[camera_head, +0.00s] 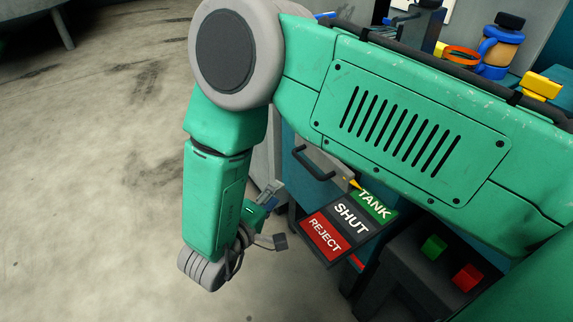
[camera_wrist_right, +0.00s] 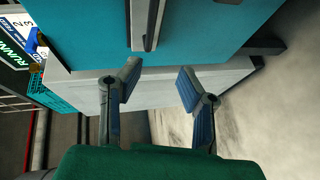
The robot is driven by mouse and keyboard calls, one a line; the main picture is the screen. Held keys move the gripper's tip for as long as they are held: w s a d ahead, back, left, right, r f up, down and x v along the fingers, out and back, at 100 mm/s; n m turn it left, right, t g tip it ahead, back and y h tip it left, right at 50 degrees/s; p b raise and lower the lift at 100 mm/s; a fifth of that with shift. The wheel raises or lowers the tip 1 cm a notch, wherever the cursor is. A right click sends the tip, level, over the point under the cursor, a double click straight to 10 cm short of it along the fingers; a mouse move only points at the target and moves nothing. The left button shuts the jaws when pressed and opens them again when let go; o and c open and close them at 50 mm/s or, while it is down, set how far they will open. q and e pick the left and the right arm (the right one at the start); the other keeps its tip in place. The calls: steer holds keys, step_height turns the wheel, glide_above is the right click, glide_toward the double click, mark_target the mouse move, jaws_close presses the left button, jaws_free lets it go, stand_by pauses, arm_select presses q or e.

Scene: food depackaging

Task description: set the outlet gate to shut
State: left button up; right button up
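The outlet gate's label plate shows a green TANK field (camera_head: 375,204), a dark SHUT field (camera_head: 350,218) and a red REJECT field (camera_head: 324,237). A yellow pointer (camera_head: 351,183) has its tip beside the TANK field. A dark bar handle (camera_head: 316,169) shows just left of the pointer; part of the area above is hidden by my right arm. My right gripper (camera_head: 274,215) is left of the plate, apart from it. In the right wrist view my right gripper (camera_wrist_right: 160,82) is open and empty, with a grey bar (camera_wrist_right: 146,25) on a teal panel beyond its fingers. My left gripper is not in view.
A green button (camera_head: 433,247) and a red button (camera_head: 467,277) sit on a dark box right of the plate. A blue-and-orange container (camera_head: 498,50) and a yellow block (camera_head: 541,86) stand behind my arm. The floor at left is clear.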

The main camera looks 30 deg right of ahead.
mark_target(306, 164)
steer(key=shift+g+h, duration=0.4)
steer(key=shift+h, duration=0.1)
steer(key=b+x, duration=0.1)
steer(key=x, duration=0.3)
steer(key=b+x, duration=0.1)
steer(key=x, duration=0.4)
steer(key=b+x, duration=0.2)
steer(key=x, duration=0.2)
steer(key=shift+d+r, duration=0.3)
steer(key=shift+d, duration=0.15)
steer(key=shift+w, duration=0.1)
steer(key=shift+a+r, duration=0.1)
steer(key=shift+c, duration=0.8)
jaws_close()
